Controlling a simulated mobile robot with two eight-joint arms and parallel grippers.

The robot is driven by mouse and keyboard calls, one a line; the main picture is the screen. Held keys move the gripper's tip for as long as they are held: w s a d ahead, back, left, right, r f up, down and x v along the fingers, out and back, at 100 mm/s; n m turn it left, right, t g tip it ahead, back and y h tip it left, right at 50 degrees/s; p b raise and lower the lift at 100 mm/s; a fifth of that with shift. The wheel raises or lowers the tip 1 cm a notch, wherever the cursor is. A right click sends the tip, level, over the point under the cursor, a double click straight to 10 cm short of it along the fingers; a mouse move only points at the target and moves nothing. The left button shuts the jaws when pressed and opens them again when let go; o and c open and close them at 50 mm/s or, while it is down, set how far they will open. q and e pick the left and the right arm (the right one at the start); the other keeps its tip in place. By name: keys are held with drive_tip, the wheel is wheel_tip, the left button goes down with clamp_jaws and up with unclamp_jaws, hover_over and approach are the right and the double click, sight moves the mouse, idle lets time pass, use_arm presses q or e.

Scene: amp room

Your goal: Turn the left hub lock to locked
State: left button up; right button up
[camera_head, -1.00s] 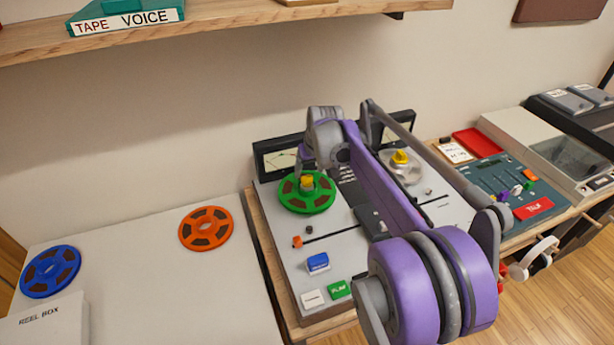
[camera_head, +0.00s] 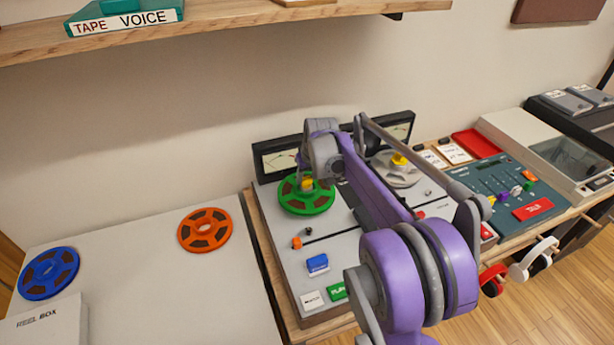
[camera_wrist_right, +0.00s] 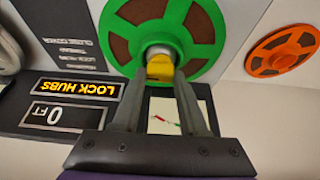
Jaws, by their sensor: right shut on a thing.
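The left hub lock is a small yellow knob (camera_head: 307,183) at the centre of a green reel (camera_head: 306,201) on the left side of the tape machine. In the right wrist view the yellow knob (camera_wrist_right: 160,68) sits on a pale hub in the green reel (camera_wrist_right: 196,42). My right gripper (camera_wrist_right: 160,80) is shut on the knob, one finger on each side. Its fingers partly hide the knob in the head view. My left gripper is not in view.
The tape machine's display (camera_wrist_right: 78,87) reads "LOCK HUBS", upside down in the wrist view. An orange reel (camera_head: 205,229) and a blue reel (camera_head: 48,273) lie on the white surface at left. A mixer (camera_head: 500,192) stands at right. A shelf (camera_head: 230,24) hangs above.

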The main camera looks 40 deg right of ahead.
clamp_jaws()
drive_tip(key=m, duration=0.2)
drive_tip(key=m+g+h, duration=0.1)
drive_tip(key=m, duration=0.1)
drive_tip(key=shift+w+a+m+h, duration=0.1)
drive_tip(key=shift+a+m+h, duration=0.1)
drive_tip(key=shift+m+h, duration=0.15)
drive_tip(key=m, duration=0.2)
drive_tip(key=m+g+h+p, duration=0.1)
drive_tip(key=m, duration=0.1)
drive_tip(key=shift+w+m+g, duration=0.15)
drive_tip(key=shift+m+g, duration=0.15)
drive_tip(key=shift+m, duration=0.05)
drive_tip(key=m, duration=0.2)
drive_tip(key=m+g+p, duration=0.1)
drive_tip(key=m, duration=0.1)
drive_tip(key=shift+w+r+m+g, duration=0.1)
drive_tip(key=shift+m+g, duration=0.2)
drive_tip(key=shift+m+g+p, duration=0.7)
drive_tip(key=shift+m, duration=1.2)
drive_tip(key=o, duration=1.1)
unclamp_jaws()
